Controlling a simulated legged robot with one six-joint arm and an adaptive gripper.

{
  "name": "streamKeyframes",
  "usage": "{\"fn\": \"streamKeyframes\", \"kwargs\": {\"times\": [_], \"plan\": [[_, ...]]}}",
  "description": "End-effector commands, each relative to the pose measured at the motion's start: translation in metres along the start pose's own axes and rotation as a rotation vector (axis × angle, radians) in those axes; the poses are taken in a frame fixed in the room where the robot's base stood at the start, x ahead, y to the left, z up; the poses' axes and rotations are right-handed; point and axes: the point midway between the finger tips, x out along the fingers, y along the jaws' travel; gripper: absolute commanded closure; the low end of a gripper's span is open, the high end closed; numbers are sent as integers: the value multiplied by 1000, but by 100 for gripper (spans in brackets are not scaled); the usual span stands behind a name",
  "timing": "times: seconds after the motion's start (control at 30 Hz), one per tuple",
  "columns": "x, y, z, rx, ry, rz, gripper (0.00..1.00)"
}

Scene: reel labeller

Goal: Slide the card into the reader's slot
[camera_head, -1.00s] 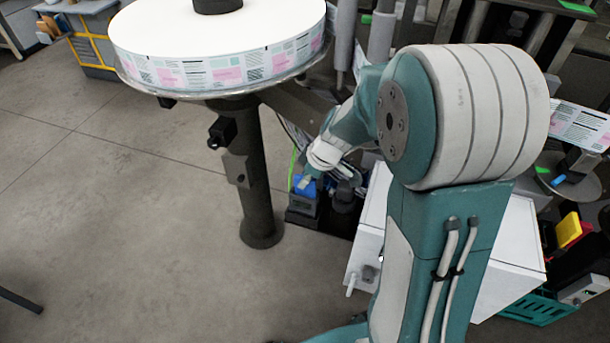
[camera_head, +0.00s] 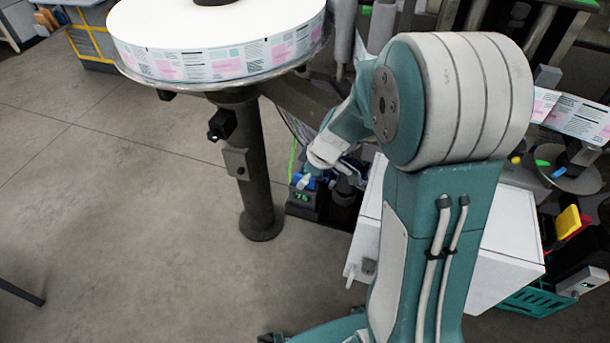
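The reader (camera_head: 304,206) is a small dark box low beside the dark pole, left of my arm. Green digits are lit on its front. The blue card (camera_head: 298,179) is at the top of the reader, and only a little blue shows. My gripper (camera_head: 308,181) is at the card, just above the reader. Its fingers are small and partly hidden by my wrist, so I cannot tell whether they grip the card. The slot and how deep the card sits in it are also hidden.
A large white label reel (camera_head: 215,27) on a round plate stands above and left of the reader. Its dark pole (camera_head: 254,190) is close to the reader's left. A white cabinet (camera_head: 505,230) is at right, with a teal crate (camera_head: 535,301).

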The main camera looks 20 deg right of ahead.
Motion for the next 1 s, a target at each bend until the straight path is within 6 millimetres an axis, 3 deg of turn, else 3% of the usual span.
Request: {"fn": "streamKeyframes", "kwargs": {"times": [0.3, 0.43, 0.8, 1.0], "plan": [[0, 0, 0, 0, 0, 0, 43], [-9, 1, 0, -1, 2, 1, 43], [-83, 2, -1, 0, 2, 5, 43], [-112, 1, -1, 1, 1, 2, 43]]}}
